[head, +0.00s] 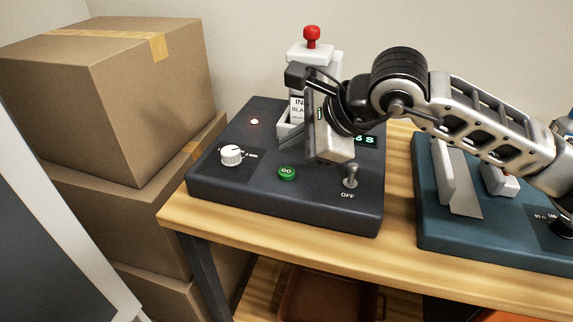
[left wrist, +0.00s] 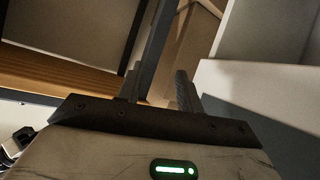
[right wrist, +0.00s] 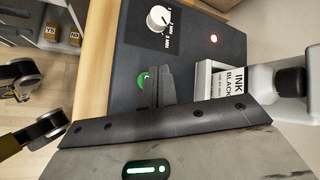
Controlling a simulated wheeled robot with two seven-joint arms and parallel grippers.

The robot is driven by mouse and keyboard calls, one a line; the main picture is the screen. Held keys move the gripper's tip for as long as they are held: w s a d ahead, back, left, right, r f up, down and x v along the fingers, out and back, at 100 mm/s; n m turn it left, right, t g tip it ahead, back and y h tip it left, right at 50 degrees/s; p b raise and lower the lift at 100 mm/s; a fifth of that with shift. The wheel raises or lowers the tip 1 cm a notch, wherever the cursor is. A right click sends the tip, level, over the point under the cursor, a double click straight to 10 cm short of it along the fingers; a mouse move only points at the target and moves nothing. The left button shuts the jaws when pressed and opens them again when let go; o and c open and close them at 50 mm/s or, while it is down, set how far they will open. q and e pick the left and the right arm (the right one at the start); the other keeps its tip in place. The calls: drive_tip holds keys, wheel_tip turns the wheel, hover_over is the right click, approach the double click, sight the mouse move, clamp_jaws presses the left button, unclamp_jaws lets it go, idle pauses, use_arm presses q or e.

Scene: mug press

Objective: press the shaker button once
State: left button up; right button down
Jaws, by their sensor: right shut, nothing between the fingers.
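The shaker (head: 215,185) is a dark box on the wooden table, with a round green GO button (head: 287,173) on its top near the front. The button also shows in the right wrist view (right wrist: 145,80), partly hidden by my fingers. The fingers also show in the right wrist view (right wrist: 160,72). My left gripper (left wrist: 158,85) is out of the head view; in its wrist view the fingers are apart with nothing between them.
The shaker carries a white dial (head: 231,155), a lit red lamp (head: 254,121), a toggle switch (head: 351,176) by OFF, and a white holder with a red knob (head: 312,37). A teal device (head: 440,235) stands at right. Cardboard boxes (head: 120,95) are stacked at left.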

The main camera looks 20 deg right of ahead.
drive_tip(key=shift+r+p, duration=0.5)
drive_tip(key=shift+r, duration=0.8)
drive_tip(key=shift+f, duration=0.1)
